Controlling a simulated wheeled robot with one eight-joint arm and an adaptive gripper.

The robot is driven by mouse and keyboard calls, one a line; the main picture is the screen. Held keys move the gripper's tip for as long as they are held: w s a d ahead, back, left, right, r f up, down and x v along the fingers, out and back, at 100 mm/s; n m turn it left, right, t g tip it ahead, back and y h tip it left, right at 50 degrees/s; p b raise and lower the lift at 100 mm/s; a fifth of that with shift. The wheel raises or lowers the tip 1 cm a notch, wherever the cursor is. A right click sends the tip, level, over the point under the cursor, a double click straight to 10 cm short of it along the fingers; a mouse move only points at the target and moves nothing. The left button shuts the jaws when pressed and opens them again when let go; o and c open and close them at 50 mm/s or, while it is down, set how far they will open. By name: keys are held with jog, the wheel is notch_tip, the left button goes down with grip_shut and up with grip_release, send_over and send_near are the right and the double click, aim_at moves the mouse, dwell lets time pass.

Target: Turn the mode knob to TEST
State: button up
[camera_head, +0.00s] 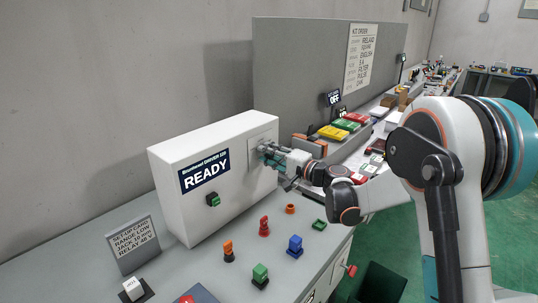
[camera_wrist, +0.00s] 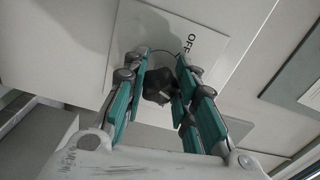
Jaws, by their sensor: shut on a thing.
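The mode knob (camera_wrist: 157,84) is dark and sits on a pale square plate (camera_wrist: 186,22) that shows the word OFF; no TEST label is readable. My gripper (camera_wrist: 161,75) has its teal-padded fingers on both sides of the knob, shut on it. In the head view my gripper (camera_head: 266,152) reaches the plate (camera_head: 263,136) on the right part of the white machine box (camera_head: 215,215); the knob is hidden there behind the fingers. The box's display (camera_head: 204,171) reads READY.
A green switch (camera_head: 213,199) is on the box front. Orange, red, blue and green parts (camera_head: 263,227) stand on the grey bench. A sign (camera_head: 133,244) stands at the left. A grey panel (camera_head: 290,70) rises behind. A small display (camera_head: 334,98) reads OFF.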

jog(key=m, duration=0.3)
jog(key=shift+m, duration=2.3)
jog(key=o, duration=1.1)
jog(key=v, duration=1.2)
